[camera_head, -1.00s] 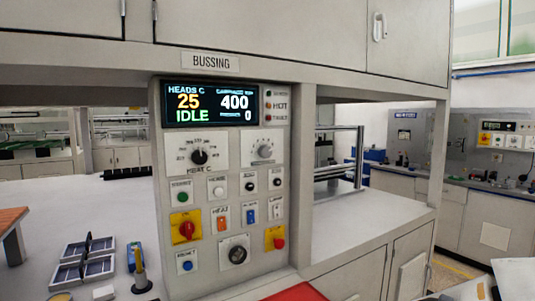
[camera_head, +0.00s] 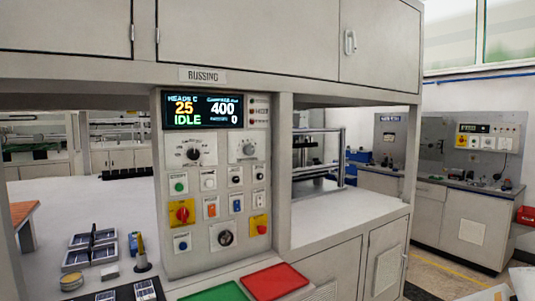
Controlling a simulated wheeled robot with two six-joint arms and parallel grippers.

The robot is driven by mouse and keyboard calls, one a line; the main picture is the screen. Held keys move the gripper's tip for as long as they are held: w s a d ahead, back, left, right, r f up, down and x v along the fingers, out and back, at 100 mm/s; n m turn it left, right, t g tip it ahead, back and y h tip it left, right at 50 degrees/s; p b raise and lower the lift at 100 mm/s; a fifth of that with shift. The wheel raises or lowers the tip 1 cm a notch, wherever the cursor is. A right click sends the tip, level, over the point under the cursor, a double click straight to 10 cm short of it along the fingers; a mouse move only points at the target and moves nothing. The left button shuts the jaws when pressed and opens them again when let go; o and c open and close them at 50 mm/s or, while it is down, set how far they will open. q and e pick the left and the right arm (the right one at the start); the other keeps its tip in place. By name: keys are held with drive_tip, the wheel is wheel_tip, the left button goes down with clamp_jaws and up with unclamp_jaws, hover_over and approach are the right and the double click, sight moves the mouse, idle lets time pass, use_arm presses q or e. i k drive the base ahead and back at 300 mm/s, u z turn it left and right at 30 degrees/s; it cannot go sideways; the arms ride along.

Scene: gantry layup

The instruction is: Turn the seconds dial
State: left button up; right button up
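A grey control panel (camera_head: 214,262) stands upright under the BUSSING sign. A black dial (camera_head: 194,153) sits at its upper left inside a printed scale. A grey dial (camera_head: 249,149) sits at its upper right on a white plate with tick marks. A round black knob (camera_head: 225,238) sits low on the panel. The labels are too small to tell which one is the seconds dial. The display (camera_head: 202,109) above reads HEADS C 25, IDLE, 400 and 0. Neither of my grippers is in view.
A red emergency-type knob (camera_head: 182,213) and several buttons and switches crowd the panel. Solar cell pieces (camera_head: 90,247) lie on the left worktop. The space directly before the panel looks clear.

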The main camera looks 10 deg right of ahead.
sight(249, 149)
drive_tip(key=z, duration=1.35)
drive_tip(key=i, duration=0.95)
drive_tip(key=u, duration=1.85)
